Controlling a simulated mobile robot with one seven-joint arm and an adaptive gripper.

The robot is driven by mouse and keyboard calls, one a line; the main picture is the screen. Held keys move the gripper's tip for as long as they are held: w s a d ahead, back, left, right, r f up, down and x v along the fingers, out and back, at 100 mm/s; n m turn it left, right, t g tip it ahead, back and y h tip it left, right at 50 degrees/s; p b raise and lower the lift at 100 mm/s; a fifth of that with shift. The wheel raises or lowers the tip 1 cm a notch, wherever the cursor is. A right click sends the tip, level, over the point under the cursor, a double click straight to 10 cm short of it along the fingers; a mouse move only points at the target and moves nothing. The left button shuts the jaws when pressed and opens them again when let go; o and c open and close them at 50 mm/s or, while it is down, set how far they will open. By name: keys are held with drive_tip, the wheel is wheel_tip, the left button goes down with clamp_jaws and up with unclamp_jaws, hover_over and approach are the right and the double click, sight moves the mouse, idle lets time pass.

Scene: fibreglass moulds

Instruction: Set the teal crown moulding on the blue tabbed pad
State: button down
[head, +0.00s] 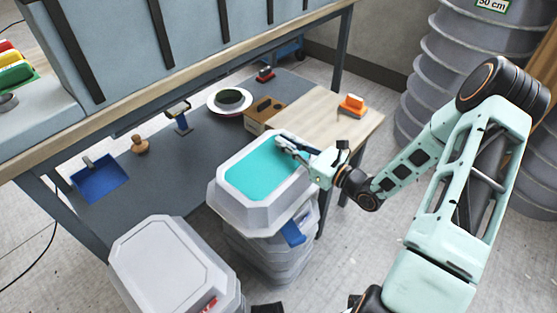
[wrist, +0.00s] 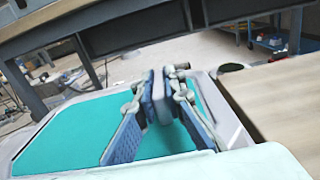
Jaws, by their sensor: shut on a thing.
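The teal crown moulding (head: 265,170) is a pale grey, chamfered tub shape with a flat teal top. It is over a grey stack at the centre of the head view; its teal top fills much of the wrist view (wrist: 70,140). My gripper (head: 290,147) is at its far right edge, shut on a narrow grey upright part, seen between the blue-grey fingers in the wrist view (wrist: 160,108). A blue tab (head: 293,233) shows below the moulding's near right side. The rest of its pad is mostly hidden, and I cannot tell whether the moulding touches it.
A second grey moulding (head: 168,262) stands at front left, with a red patch (head: 208,304) low on it. A wooden board (head: 325,115) lies right of the teal moulding, with an orange tool (head: 352,105). A low grey shelf (head: 150,180) is behind. Large ribbed grey drums (head: 430,90) stand right.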

wheel_tip(320, 180, down, 6)
drive_tip(key=shift+r+b, duration=0.1)
drive_tip(key=shift+b, duration=0.65)
drive_tip(key=w, duration=0.1)
drive_tip(key=w+a+b, duration=0.1)
drive_tip(key=w+f+b, duration=0.1)
drive_tip(key=w, duration=0.1)
drive_tip(key=shift+a, duration=0.15)
drive_tip(key=shift+s+f, duration=0.1)
drive_tip(key=shift+f, duration=0.2)
drive_tip(key=c, duration=2)
unclamp_jaws()
drive_tip(key=shift+s+d, duration=0.15)
drive_tip(key=shift+d, duration=0.15)
drive_tip(key=p+v, duration=0.2)
drive_tip(key=v, duration=0.9)
drive_tip(key=shift+s+d, duration=0.15)
drive_tip(key=shift+s, duration=0.1)
